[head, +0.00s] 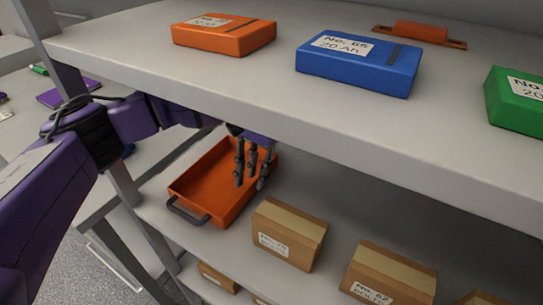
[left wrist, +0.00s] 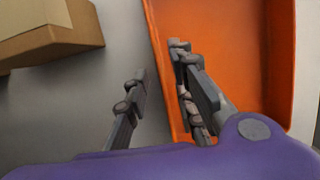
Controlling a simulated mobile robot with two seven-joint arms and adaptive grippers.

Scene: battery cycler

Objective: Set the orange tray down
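The orange tray (head: 210,187) sits on the middle shelf under the top shelf, with a dark handle at its near end. It looks empty and level. It also shows in the left wrist view (left wrist: 240,55). My left gripper (head: 250,180) points down at the tray's right side. In the left wrist view the gripper (left wrist: 160,62) has its fingers spread on either side of the tray's long wall, one outside and the others inside. A gap shows between the outer finger and the wall. My right gripper is out of view.
Cardboard boxes (head: 290,233) stand on the same shelf, right of the tray; one also shows in the left wrist view (left wrist: 50,32). The top shelf (head: 260,85) overhangs my left arm and carries orange, blue and green packs. A rack post stands left of the tray.

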